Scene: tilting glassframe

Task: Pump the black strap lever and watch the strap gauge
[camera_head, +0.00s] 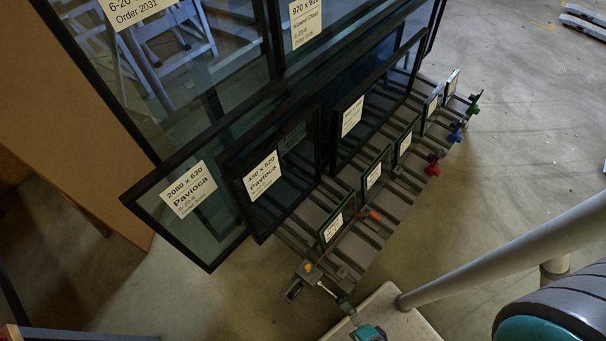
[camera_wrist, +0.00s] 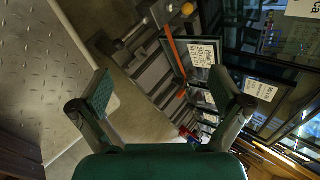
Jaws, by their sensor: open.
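My gripper (camera_wrist: 162,80) is open and empty in the wrist view, its two green-padded fingers spread wide. One teal part of it seems to show at the bottom edge of the head view (camera_head: 368,333). A small grey mechanism (camera_head: 308,270) with an orange-yellow knob sits on the near end of the slatted rack. A metal rod with a ball (camera_wrist: 132,32) juts from that end in the wrist view, near the yellow-orange knob (camera_wrist: 187,8). I cannot tell which part is the black strap lever. No readable strap gauge shows.
Black-framed glass panes (camera_head: 190,200) with labels lean on the slatted rack (camera_head: 375,240). Small panes stand along its right side. Red (camera_head: 433,168), blue and green clamps line the far edge. An orange strip (camera_wrist: 171,48) lies by the small panes. Concrete floor right is mostly clear.

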